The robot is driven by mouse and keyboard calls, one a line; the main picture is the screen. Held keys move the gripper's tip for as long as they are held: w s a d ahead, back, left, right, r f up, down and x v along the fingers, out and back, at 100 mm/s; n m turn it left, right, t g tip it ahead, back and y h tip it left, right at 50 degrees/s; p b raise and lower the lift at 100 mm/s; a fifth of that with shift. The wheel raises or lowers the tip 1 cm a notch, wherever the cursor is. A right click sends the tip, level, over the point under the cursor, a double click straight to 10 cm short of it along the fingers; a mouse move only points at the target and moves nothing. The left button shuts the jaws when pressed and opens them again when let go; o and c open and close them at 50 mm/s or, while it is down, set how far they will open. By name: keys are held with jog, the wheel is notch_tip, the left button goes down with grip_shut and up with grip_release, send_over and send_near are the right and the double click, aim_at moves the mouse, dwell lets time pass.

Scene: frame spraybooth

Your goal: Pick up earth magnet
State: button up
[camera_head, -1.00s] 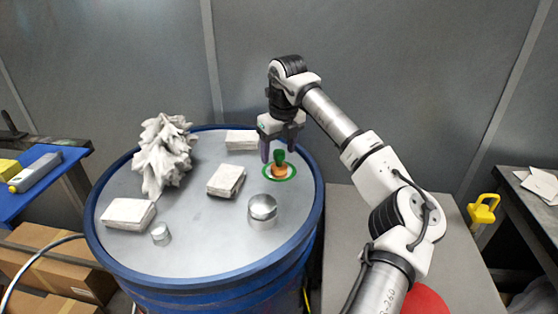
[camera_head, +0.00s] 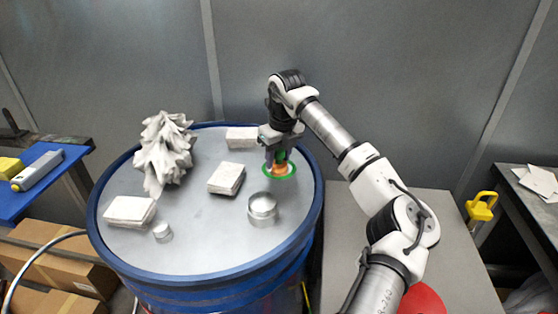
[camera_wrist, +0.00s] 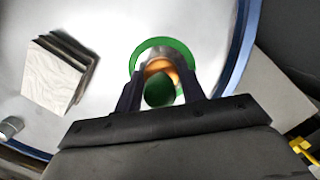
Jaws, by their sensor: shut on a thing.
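A small orange piece with a green top (camera_head: 281,168) stands inside a green ring (camera_head: 294,170) on the drum top, at the right side; I take it to be the earth magnet, though its looks do not settle that. My gripper (camera_head: 276,165) points down over it, shut on its upper part. In the wrist view my gripper (camera_wrist: 161,95) has a finger on each side of the green top (camera_wrist: 160,90), with orange showing behind it. The fingers hide part of the piece. It appears still down at the ring.
A grey table (camera_head: 345,235) stands to the right.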

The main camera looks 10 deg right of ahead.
notch_tip(320, 180, up, 20)
jog(key=b, duration=0.2)
dwell(0.4)
